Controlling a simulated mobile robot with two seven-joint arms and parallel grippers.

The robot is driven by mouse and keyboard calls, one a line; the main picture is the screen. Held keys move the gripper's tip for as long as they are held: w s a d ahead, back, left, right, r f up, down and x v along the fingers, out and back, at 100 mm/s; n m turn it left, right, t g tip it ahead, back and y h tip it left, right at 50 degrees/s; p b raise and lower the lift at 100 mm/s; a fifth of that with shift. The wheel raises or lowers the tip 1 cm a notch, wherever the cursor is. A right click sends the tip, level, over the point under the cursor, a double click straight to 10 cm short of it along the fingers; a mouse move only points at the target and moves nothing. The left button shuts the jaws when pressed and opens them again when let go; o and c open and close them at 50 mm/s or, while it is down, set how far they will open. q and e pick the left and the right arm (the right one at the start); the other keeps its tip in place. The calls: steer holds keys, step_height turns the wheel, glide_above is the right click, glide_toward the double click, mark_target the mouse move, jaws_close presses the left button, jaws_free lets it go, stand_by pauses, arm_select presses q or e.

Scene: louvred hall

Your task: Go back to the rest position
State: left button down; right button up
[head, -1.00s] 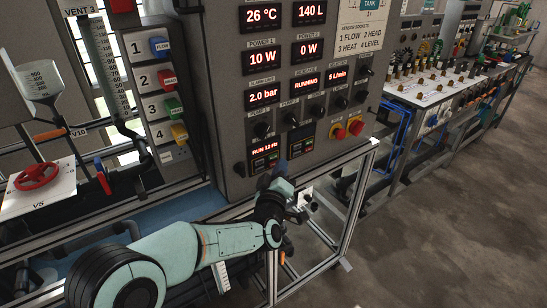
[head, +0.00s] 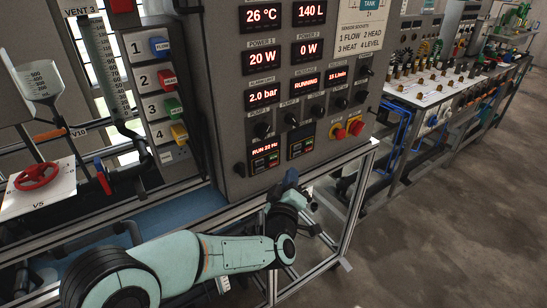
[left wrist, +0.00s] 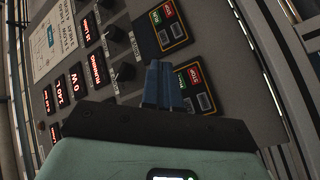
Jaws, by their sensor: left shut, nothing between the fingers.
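My left arm comes in from the lower left in the head view. My left gripper (head: 291,178) is in front of the lower edge of the grey control panel (head: 225,110), below its two small pump units. In the left wrist view its blue fingers (left wrist: 163,84) are together with nothing between them. Behind them the panel's green and red buttons and lit readouts show tilted. The fingers overlap the panel in that view; the gap to it is hard to judge. My right gripper is in neither view.
A metal frame (head: 352,215) stands under the panel, close to my left gripper. A red valve wheel (head: 37,176) is at the left. A long bench (head: 440,95) runs at the back right; the floor (head: 450,220) there is open.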

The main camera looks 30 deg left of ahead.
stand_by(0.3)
arm_select(q)
steer(key=s+d+f+m+g+h+p, duration=0.2)
steer(key=f+g, duration=0.1)
steer(key=f, duration=0.7)
steer(key=s+d+f+m+g+h+p, duration=0.1)
steer(key=s+d+f+m+g+h, duration=0.15)
steer(key=f, duration=0.75)
steer(key=s+d+f+m+g+h+p, duration=0.2)
steer(key=f+m, duration=0.1)
steer(key=f, duration=0.7)
steer(key=s+d+f+m+g+h+p, duration=0.1)
steer(key=s+d+f+g, duration=0.15)
steer(key=s+f, duration=0.45)
steer(key=s+d+f+m+g+h+p, duration=0.15)
steer(key=s+f+g, duration=0.25)
steer(key=s, duration=0.4)
steer(key=s+d+f+g+h+p, duration=0.1)
steer(key=s+d+g, duration=0.3)
steer(key=s, duration=1)
steer(key=shift+d+f+h+p, duration=0.3)
steer(key=shift+d+f+p, duration=0.05)
steer(key=shift+d+f, duration=0.35)
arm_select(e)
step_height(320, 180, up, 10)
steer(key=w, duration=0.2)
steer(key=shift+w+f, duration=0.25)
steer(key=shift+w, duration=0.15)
